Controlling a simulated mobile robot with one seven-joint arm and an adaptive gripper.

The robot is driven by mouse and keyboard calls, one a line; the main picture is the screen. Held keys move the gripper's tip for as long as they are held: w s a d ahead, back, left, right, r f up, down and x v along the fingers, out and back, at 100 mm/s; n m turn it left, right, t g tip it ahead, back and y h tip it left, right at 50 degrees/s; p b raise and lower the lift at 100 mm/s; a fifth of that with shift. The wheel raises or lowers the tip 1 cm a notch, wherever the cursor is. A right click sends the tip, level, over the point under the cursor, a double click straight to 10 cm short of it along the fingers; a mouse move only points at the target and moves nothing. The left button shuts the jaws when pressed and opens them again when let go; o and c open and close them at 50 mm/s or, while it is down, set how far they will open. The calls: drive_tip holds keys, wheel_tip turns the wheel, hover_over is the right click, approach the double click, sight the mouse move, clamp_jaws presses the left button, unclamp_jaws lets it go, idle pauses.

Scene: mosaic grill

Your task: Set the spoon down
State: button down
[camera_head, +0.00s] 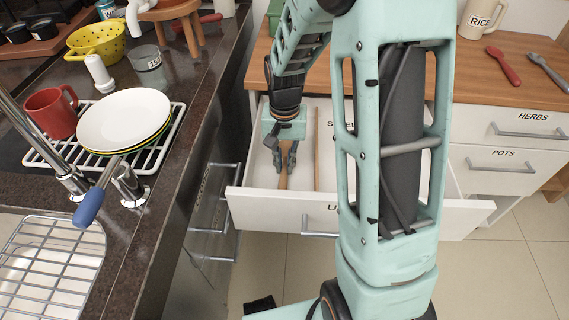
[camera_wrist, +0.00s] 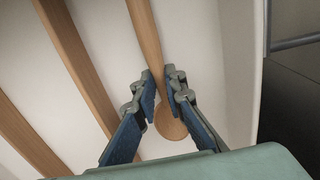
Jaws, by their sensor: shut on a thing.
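The wooden spoon (camera_wrist: 172,124) is between the fingers of my gripper (camera_wrist: 163,88) in the wrist view, which are shut on it near where handle and bowl meet. Its handle runs up and away along the drawer floor. In the head view, the spoon (camera_head: 283,178) shows below my gripper (camera_head: 285,152), inside the open drawer (camera_head: 285,212). The spoon lies in line with the drawer's length, left of a wooden divider (camera_head: 317,150). I cannot tell whether it touches the drawer floor. My arm hides the drawer's right part.
In the wrist view, wooden dividers (camera_wrist: 80,66) run along the white drawer floor. The dark counter (camera_head: 195,90) with a plate stack (camera_head: 123,118) and red mug (camera_head: 50,112) stands to the left. The wooden worktop (camera_head: 500,85) behind holds a red spoon (camera_head: 503,66) and a grey one (camera_head: 548,72).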

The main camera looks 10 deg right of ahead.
sight(284, 166)
drive_tip(key=shift+f, duration=0.1)
drive_tip(key=c, duration=2.4)
unclamp_jaws()
drive_tip(key=shift+f, duration=0.1)
drive_tip(key=o, duration=0.4)
wheel_tip(284, 166, up, 12)
drive_tip(key=p, duration=0.3)
drive_tip(key=shift+r, duration=0.25)
